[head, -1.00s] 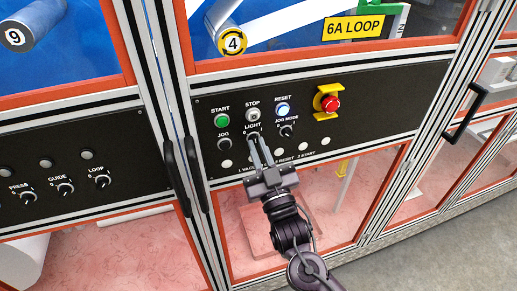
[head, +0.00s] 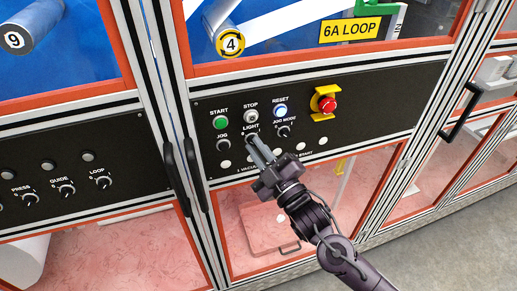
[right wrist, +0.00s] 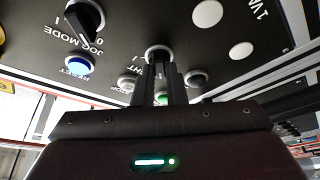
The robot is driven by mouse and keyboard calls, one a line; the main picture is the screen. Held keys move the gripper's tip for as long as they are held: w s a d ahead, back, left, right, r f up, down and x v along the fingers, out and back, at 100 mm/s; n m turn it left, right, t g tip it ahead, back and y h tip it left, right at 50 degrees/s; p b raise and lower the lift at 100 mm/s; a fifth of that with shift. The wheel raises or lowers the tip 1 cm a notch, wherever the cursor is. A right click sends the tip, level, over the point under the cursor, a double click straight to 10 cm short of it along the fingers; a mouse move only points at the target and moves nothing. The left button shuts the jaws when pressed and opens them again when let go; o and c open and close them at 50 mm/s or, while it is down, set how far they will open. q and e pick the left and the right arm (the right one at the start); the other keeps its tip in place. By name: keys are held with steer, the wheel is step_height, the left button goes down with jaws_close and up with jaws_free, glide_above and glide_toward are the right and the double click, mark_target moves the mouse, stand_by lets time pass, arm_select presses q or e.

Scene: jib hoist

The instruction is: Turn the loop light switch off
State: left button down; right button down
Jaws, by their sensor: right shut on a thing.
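The light switch (head: 251,139) is a black rotary knob under the word LIGHT on the black panel below the 6A LOOP sign. My right gripper (head: 257,146) reaches up to it from the lower right, its fingertips closed on the knob. In the right wrist view the knob (right wrist: 158,52) sits at the tips of the closed fingers (right wrist: 168,72). The fingers hide part of the knob, so its pointer cannot be read. My left gripper is not in view.
The jog knob (head: 222,145) and jog mode knob (head: 283,131) flank the switch. Above are the green start button (head: 221,122), stop button (head: 251,116), lit reset button (head: 280,111) and red emergency stop (head: 327,104). Door handles (head: 194,172) stand at the left.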

steer(key=shift+r, duration=0.1)
stand_by(0.4)
steer(key=c, duration=1.5)
jaws_free()
steer(key=shift+w+a, duration=0.1)
steer(key=b+v, duration=0.3)
steer(key=v, duration=0.5)
steer(key=shift+w+b, duration=0.1)
steer(key=shift+b, duration=0.3)
